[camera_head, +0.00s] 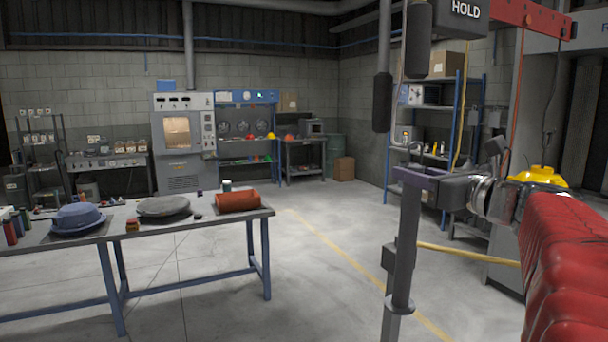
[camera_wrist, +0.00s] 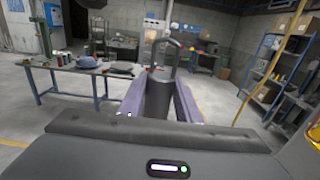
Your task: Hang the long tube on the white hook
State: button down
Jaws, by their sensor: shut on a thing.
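My gripper (camera_head: 410,176) has purple fingers and is shut on a long dark grey tube (camera_head: 405,230). The tube hangs upright below the fingers, with a small box on its left side and a collar low down; its lower end runs out of the head view. In the wrist view the tube (camera_wrist: 157,88) stands between the fingers, with a bent loop (camera_wrist: 160,46) above it. In the head view a thin pale wire (camera_head: 396,85) runs down close above my gripper. I cannot tell whether it is the white hook or touches the loop.
A workbench (camera_head: 215,222) with a red cylinder (camera_head: 238,201) stands at left. Blue shelving (camera_head: 390,130) stands behind. The floor between bench and tube is clear.

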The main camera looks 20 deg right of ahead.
jog(key=shift+w+r, duration=0.15)
jog(key=shift+r, duration=0.1)
jog(key=shift+w+r, duration=0.2)
jog(key=shift+r, duration=0.05)
jog(key=shift+w+r, duration=0.5)
jog(key=shift+r, duration=0.2)
jog(key=shift+w, duration=1.5)
jog(key=shift+f, duration=1.3)
dwell(1.0)
jog(key=c, duration=1.2)
grip_release()
